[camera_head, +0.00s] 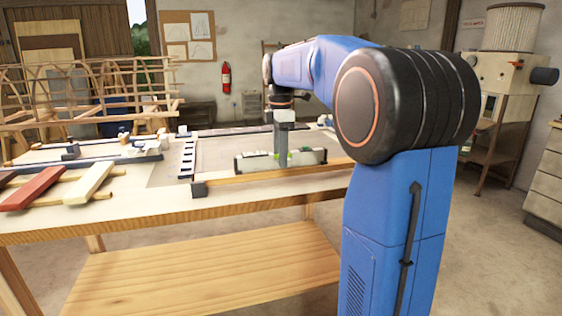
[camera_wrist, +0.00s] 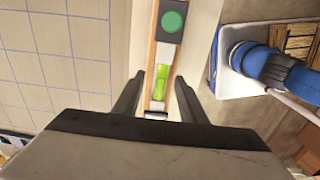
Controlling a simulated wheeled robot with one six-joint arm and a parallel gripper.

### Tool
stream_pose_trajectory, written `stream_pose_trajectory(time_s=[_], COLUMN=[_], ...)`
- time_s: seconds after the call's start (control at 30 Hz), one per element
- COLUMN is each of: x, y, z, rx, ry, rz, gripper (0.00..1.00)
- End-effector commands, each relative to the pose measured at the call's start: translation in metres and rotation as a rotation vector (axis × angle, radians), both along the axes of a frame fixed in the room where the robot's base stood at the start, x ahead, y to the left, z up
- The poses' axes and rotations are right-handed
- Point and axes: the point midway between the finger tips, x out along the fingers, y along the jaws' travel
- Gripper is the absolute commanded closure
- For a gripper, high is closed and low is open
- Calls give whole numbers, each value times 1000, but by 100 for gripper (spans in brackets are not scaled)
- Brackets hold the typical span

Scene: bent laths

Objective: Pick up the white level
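The level (camera_head: 305,157) is a long pale bar with dark ends and green vials, on the workbench near its front edge in the head view. In the wrist view the level (camera_wrist: 157,97) runs away from me, with a bright green vial and a round green one farther up. My gripper (camera_head: 281,160) points straight down at the level's middle. In the wrist view my gripper (camera_wrist: 160,77) has one finger on each side of the level, with narrow gaps, so it looks open around it. My finger hides part of the level in the head view.
A wooden strip (camera_head: 260,175) with a dark end block lies along the bench's (camera_head: 140,207) front edge before the level. Red and white laths (camera_head: 90,181) lie at left. A slotted rail (camera_head: 187,160) stands left of the level. A gridded mat (camera_wrist: 60,60) shows beside it.

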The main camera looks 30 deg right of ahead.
Motion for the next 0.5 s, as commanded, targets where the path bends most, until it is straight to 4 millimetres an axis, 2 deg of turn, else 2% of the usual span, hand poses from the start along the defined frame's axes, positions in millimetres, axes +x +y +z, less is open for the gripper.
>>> stream_pose_trajectory(time_s=[0.03,0.13,0.17,0.5], x=[0,0,0,0], y=[0,0,0,0], z=[0,0,0,4], rx=[0,0,0,0], ry=[0,0,0,-1], rz=[0,0,0,0], gripper=[74,97,100,100])
